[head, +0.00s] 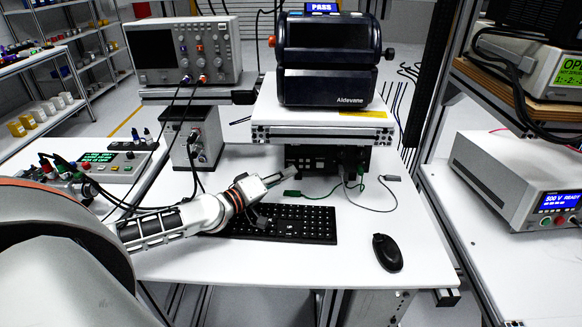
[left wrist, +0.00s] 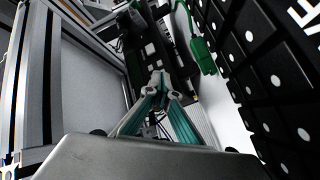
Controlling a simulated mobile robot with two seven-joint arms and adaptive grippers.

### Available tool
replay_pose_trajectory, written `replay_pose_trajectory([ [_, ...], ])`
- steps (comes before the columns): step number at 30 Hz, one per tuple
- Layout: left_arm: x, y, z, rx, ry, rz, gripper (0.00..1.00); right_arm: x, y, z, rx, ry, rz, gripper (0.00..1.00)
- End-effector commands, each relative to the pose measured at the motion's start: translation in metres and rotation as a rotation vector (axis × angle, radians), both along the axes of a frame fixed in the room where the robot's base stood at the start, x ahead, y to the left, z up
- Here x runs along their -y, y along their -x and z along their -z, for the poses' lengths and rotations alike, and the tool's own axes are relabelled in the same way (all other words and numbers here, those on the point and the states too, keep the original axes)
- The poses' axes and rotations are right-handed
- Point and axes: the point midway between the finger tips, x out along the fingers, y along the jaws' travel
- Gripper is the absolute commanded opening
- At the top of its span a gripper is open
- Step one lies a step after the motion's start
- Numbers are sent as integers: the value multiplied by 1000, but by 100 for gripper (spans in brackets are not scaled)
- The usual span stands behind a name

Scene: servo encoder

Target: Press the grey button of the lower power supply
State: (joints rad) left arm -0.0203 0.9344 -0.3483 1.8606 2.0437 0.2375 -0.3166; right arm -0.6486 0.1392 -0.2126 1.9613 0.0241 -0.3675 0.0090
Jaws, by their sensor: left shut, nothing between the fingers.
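A dark unit (head: 325,160) sits under the white raised shelf at the table's back, its front panel carrying small pale squares and cables. The panel also shows in the left wrist view (left wrist: 150,48), beyond the fingertips. I cannot tell for sure which unit is the lower power supply, nor pick out its grey button. My left gripper (head: 284,176) is shut and empty, just in front of the dark unit's left part, above the keyboard's back edge. Its fingertips meet in the left wrist view (left wrist: 158,82); contact with the panel cannot be told. My right gripper is out of view.
A black keyboard (head: 290,222) lies under my left wrist, with a mouse (head: 387,253) to its right. A green clip lead (head: 318,194) lies behind the keyboard. An Aldevane device (head: 328,85) stands on the shelf (head: 275,112). A "500 V READY" unit (head: 500,180) stands at right.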

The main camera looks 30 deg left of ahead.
Motion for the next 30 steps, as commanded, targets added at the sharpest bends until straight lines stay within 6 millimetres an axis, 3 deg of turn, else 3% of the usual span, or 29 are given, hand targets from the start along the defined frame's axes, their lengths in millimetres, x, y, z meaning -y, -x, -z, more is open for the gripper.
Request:
replay_pose_trajectory([
  [19,28,46,-11,-1,1,2,0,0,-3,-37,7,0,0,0],
  [30,31,50,-10,0,1,0,0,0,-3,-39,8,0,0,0],
])
